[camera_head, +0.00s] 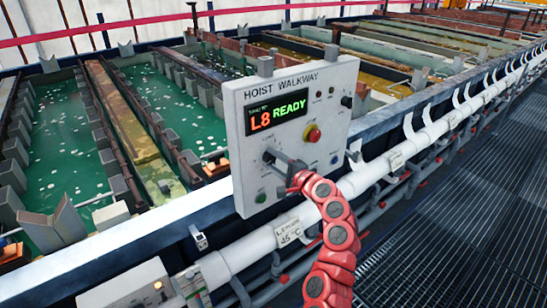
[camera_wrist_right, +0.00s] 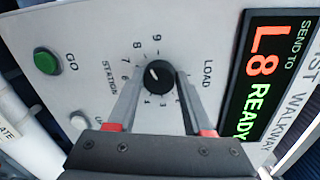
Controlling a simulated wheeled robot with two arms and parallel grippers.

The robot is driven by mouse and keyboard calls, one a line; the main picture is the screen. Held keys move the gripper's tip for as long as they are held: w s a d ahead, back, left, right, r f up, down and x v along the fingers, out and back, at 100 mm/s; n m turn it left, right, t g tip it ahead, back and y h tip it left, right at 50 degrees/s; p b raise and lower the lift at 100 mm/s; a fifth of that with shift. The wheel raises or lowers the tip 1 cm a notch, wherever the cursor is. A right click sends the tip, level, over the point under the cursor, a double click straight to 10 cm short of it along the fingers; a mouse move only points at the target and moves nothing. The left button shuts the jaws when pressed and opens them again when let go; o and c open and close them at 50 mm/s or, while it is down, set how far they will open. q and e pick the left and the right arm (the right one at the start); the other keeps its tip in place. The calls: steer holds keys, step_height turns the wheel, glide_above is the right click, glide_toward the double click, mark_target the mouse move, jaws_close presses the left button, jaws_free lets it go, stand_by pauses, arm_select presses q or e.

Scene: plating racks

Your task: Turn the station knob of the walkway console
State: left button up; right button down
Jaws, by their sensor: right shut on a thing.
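The walkway console (camera_head: 237,168) is a white panel titled HOIST WALKWAY. Its display (camera_head: 276,111) reads L8 READY in the head view. The station knob (camera_wrist_right: 159,75) is black and round, with a ring of numbers around it. Its white mark points up and left in the wrist view, toward about 7 or 8. My right gripper (camera_wrist_right: 158,84) is shut on the knob, one finger on each side. In the head view my right gripper (camera_head: 283,160) reaches the panel's lower left, and the knob is mostly hidden there. My left gripper is not in view.
A green GO button (camera_wrist_right: 46,61) and a pale button (camera_wrist_right: 81,121) sit near the knob. A red button (camera_head: 313,133) is to the right on the panel. A white pipe (camera_head: 260,245) runs below the console. Green tanks (camera_head: 180,105) lie behind; grating (camera_head: 470,210) is clear at right.

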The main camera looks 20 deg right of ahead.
steer(key=shift+d+m+y+p, duration=0.1)
steer(key=shift+m+y+p, duration=0.3)
steer(key=shift+m+p, duration=1.2)
steer(key=shift+m+b, duration=0.45)
steer(key=shift+m, duration=0.25)
steer(key=shift+c, duration=1.5)
jaws_free()
steer(key=shift+s, duration=0.1)
steer(key=shift+s+d+b, duration=0.2)
steer(key=shift+s+b, duration=0.15)
steer(key=shift+s, duration=0.15)
steer(key=b+v, duration=0.5)
steer(key=v, duration=1.1)
